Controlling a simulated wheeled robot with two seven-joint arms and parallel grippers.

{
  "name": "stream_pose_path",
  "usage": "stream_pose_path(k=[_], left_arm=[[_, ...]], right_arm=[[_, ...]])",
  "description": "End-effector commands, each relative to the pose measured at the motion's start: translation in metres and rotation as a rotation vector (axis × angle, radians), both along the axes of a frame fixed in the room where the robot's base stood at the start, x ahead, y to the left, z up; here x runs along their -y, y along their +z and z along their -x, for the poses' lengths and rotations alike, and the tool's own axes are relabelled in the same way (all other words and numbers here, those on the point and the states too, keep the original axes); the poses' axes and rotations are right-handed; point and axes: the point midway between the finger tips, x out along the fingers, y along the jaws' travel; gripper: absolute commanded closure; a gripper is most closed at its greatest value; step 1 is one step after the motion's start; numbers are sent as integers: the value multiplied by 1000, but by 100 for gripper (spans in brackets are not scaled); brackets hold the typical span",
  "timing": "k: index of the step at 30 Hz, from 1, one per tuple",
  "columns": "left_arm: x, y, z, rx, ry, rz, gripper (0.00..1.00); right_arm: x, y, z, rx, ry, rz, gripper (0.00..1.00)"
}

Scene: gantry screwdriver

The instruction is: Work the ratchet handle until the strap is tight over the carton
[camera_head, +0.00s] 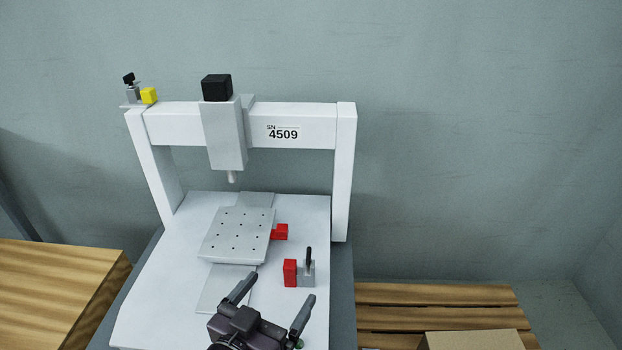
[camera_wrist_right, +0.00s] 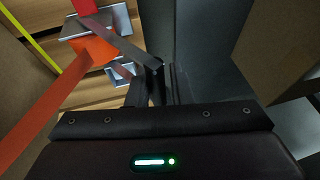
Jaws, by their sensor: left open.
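In the right wrist view an orange strap (camera_wrist_right: 48,112) runs up from the lower left to the ratchet (camera_wrist_right: 98,22), which has grey metal plates and a red part at the top. A dark grey flat bar (camera_wrist_right: 125,45) slants from the ratchet towards my right gripper (camera_wrist_right: 155,72). The black fingers sit close together at the bar's end; whether they grip it is unclear. The carton (camera_head: 475,341) shows only its top at the lower right of the head view. My left gripper (camera_head: 278,288) is open and empty, in front of the gantry machine.
A white gantry machine (camera_head: 345,170) marked 4509 fills the middle, with a perforated plate (camera_head: 238,232) and a red-and-grey clamp (camera_head: 290,273) on its base. A wooden pallet (camera_head: 430,295) lies to the right, and a wooden surface (camera_head: 50,290) to the left.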

Motion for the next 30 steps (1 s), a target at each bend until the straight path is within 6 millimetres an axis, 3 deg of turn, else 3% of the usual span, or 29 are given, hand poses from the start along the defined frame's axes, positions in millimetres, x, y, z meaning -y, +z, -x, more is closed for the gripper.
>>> stream_pose_path(k=[16, 30], left_arm=[[0, -16, 0, 0, 0, 0, 8], [0, -19, 0, 0, 0, 0, 8]], right_arm=[[-20, -21, -1, 3, 0, -54, 81], [-28, -26, -1, 4, 4, -72, 81]])
